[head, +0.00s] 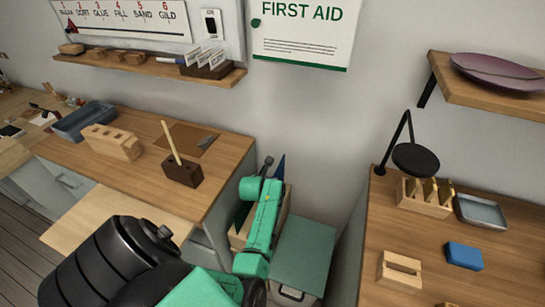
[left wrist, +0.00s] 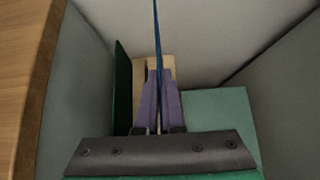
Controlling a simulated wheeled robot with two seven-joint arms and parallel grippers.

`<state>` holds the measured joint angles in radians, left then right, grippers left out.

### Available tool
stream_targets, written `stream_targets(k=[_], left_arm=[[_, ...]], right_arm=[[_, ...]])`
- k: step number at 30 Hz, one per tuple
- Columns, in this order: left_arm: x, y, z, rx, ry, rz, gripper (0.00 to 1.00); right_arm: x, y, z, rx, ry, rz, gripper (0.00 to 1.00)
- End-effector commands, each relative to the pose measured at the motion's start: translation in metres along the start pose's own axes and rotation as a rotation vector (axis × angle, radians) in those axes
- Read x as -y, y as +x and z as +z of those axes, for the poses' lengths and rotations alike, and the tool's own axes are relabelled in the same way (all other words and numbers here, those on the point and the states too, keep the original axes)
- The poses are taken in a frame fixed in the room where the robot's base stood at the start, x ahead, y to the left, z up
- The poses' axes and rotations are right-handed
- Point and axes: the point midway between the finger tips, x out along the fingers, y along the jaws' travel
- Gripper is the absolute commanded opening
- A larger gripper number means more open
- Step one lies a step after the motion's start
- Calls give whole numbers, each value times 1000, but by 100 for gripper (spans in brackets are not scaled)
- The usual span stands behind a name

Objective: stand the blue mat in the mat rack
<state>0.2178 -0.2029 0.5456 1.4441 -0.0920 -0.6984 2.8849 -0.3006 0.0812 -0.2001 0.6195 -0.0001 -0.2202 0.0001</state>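The blue mat (left wrist: 156,35) is a thin sheet seen edge-on in the left wrist view, standing upright between the purple fingers of my left gripper (left wrist: 158,80). The fingers are closed on it. In the head view a dark blue strip of the mat (head: 280,168) shows beside my green left wrist; the fingers are hidden there. The pale wooden mat rack (head: 284,212) is low in the gap between the benches, partly behind my arm. Its wood (left wrist: 140,67) also shows beyond the fingers. I cannot tell whether the mat's lower edge is inside the rack. My right gripper is out of view.
A dark green mat (left wrist: 122,90) stands upright left of the fingers. A box with a green top (head: 305,245) is right of the rack. The left bench (head: 225,155) and right bench (head: 360,285) flank the narrow gap, with the wall behind.

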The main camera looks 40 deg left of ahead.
Motion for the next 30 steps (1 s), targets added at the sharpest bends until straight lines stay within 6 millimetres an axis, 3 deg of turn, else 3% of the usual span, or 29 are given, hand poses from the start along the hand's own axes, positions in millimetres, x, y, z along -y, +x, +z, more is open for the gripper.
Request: stream_targets(k=[30], left_arm=[[0,17,-19,2,0,1,0]], right_arm=[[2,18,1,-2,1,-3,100]])
